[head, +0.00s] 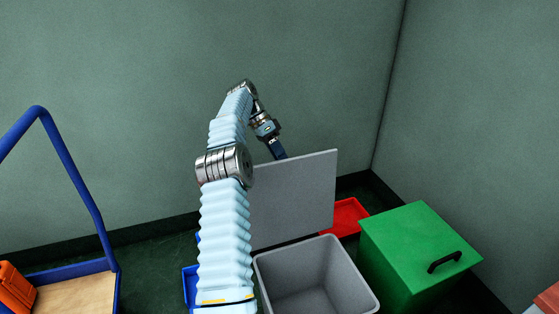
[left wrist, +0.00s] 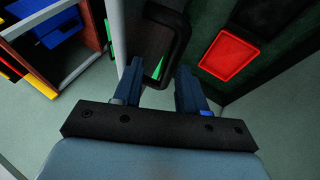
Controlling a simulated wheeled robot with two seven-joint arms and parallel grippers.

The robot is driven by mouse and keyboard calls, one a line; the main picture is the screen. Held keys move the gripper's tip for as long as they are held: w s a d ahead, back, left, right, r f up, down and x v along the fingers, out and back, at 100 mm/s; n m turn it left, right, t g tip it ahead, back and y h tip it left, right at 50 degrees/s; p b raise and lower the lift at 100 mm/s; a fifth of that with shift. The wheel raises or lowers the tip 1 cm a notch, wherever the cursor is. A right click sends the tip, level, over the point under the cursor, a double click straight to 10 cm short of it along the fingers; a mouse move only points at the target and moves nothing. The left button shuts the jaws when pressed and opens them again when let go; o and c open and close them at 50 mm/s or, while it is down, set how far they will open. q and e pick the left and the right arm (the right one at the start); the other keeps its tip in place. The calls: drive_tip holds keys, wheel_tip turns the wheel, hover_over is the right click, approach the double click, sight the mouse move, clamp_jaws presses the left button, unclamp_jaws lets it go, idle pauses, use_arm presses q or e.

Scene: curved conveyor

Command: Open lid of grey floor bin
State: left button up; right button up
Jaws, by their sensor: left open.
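The grey floor bin (head: 318,277) stands on the floor in the lower middle of the head view, and its inside shows. Its grey lid (head: 295,200) stands nearly upright at the bin's back edge. My left arm reaches over from the near side, and my left gripper (head: 278,152) is at the lid's top edge, its tips partly hidden by the lid. In the left wrist view the open left gripper (left wrist: 161,68) has a black loop handle (left wrist: 181,38) close to its fingertips. Contact cannot be told. My right gripper is not seen.
A green bin (head: 410,245) with a closed, black-handled lid stands at the right. A red tray (head: 347,215) lies behind, near the wall corner. A blue-framed trolley (head: 75,170) with an orange item (head: 15,287) is at the left.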

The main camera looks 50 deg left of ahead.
use_arm(q)
drive_tip(key=s+d+r+b, duration=0.3)
drive_tip(key=s+d+r, duration=0.5)
drive_tip(key=d, duration=0.1)
drive_tip(key=shift+d+b, duration=0.25)
drive_tip(key=shift+b, duration=0.1)
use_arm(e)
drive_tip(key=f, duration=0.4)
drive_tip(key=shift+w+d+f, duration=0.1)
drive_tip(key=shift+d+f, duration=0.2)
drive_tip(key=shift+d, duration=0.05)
